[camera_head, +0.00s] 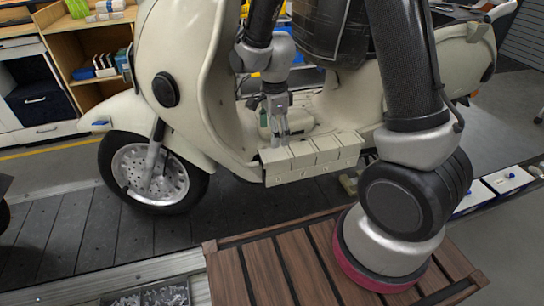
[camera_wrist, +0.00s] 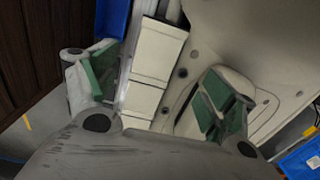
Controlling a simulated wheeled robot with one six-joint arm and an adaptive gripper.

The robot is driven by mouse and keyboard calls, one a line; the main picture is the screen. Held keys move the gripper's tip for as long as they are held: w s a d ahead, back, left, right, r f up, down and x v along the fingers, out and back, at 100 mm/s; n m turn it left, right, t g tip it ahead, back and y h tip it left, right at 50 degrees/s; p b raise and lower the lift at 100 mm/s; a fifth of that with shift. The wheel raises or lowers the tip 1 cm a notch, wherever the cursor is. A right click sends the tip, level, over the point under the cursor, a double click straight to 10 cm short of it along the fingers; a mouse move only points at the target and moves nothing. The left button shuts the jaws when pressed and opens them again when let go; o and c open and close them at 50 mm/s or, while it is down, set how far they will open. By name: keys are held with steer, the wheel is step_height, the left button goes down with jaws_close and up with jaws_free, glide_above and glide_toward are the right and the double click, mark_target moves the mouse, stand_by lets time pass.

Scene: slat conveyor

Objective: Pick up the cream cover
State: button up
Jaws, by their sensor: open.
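My gripper (camera_head: 281,138) points down over the footboard area of a cream scooter. In the wrist view my gripper (camera_wrist: 163,92) has its two green-padded fingers wide apart, with nothing held. A cream, block-sectioned piece (camera_head: 315,155) runs along the near side of the footboard; its panels (camera_wrist: 158,52) show between the fingers in the wrist view. Another cream piece with a rounded outline (camera_wrist: 187,108) lies beside the right finger, partly hidden by it. I cannot tell for sure which of these pieces is the cream cover. My gripper's palm hides the lower part of the wrist view.
The scooter's front shield (camera_head: 190,60) stands close left of my gripper. A brown slatted platform (camera_head: 262,262) is in front, on the dark conveyor floor (camera_head: 70,235). A metal parts tray (camera_head: 150,297) is at the bottom. White bins (camera_head: 508,180) stand at right.

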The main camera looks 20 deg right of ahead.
mark_target(276, 154)
steer(key=f, duration=0.7)
steer(key=shift+s+d+f, duration=0.2)
steer(key=shift+f, duration=0.2)
steer(key=c, duration=1.2)
